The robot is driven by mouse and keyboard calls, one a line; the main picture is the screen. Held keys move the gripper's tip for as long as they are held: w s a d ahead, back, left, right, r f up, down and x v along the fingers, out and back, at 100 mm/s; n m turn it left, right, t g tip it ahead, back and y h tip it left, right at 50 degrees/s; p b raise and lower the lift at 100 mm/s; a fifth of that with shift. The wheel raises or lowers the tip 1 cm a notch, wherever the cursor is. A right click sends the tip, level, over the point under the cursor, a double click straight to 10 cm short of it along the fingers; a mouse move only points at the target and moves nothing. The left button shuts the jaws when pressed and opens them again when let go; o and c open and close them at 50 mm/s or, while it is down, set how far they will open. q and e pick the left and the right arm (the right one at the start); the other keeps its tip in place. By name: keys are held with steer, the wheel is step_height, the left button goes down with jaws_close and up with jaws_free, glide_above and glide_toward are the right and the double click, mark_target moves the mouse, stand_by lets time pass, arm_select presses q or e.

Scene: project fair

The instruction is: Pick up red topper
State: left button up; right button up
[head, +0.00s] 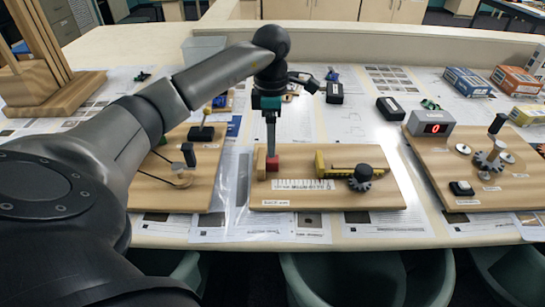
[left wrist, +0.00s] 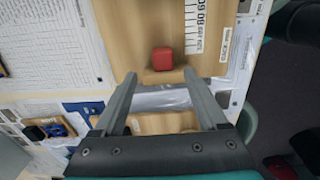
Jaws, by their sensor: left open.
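The red topper (head: 272,163) is a small red block at the left part of the middle wooden board (head: 335,200), beside a light wooden block (head: 261,163). In the left wrist view the red topper (left wrist: 162,59) lies just beyond the fingertips, lined up with the gap between them. My left gripper (head: 271,150) points down over it, open and empty; it also shows in the left wrist view (left wrist: 160,76). Whether a finger touches the topper cannot be told. My right gripper is not in view.
The middle board also bears a ruler strip (head: 297,184), a yellow piece (head: 322,165) and a dark gear knob (head: 360,177). Other boards stand left (head: 180,190) and right (head: 480,200), the right one with a red-digit display (head: 431,124). Small boxes (head: 468,82) stand at the back right.

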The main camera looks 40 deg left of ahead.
mark_target(272, 163)
arm_select(q)
steer(key=f, duration=0.4)
steer(key=shift+s+d+f, duration=0.1)
steer(key=shift+s+f, duration=0.15)
steer(key=shift+s, duration=0.1)
steer(key=shift+f, duration=0.45)
jaws_close()
